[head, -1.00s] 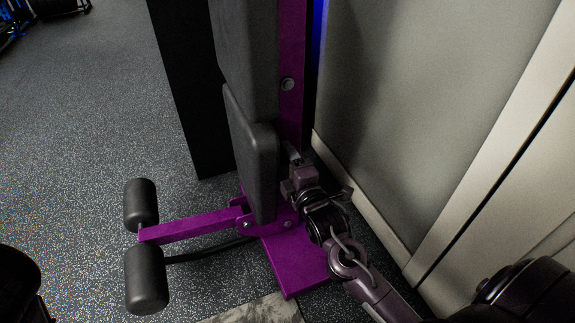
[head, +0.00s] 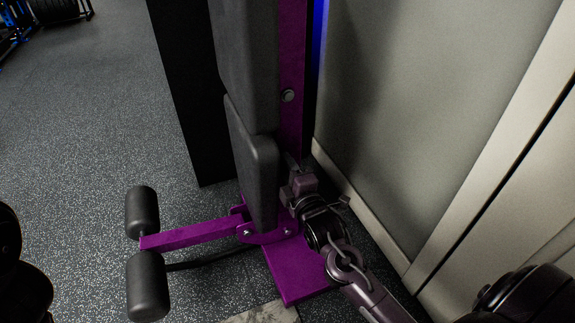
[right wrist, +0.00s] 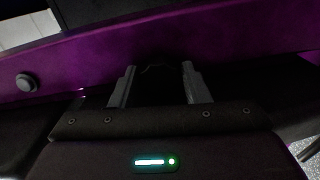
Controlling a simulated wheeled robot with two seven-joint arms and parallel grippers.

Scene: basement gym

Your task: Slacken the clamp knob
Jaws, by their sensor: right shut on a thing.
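The purple bench frame (head: 292,55) stands upright with grey-black pads (head: 252,160) on its left. My right gripper (head: 296,166) is low beside the purple upright, just right of the lower pad. In the right wrist view its two fingers (right wrist: 159,84) point at the purple beam (right wrist: 230,42). They are closed on a dark thing between them, taken to be the clamp knob (right wrist: 159,77). The knob is black on black, so its shape and turn are hard to see. In the head view the knob is hidden by the pad and gripper. My left gripper is out of view.
A grey wall panel (head: 410,110) stands close on the right of my right arm. Black foam rollers (head: 148,285) on a purple arm (head: 190,230) stick out left. A round bolt (right wrist: 27,83) sits on the beam. Open speckled floor (head: 90,120) lies left.

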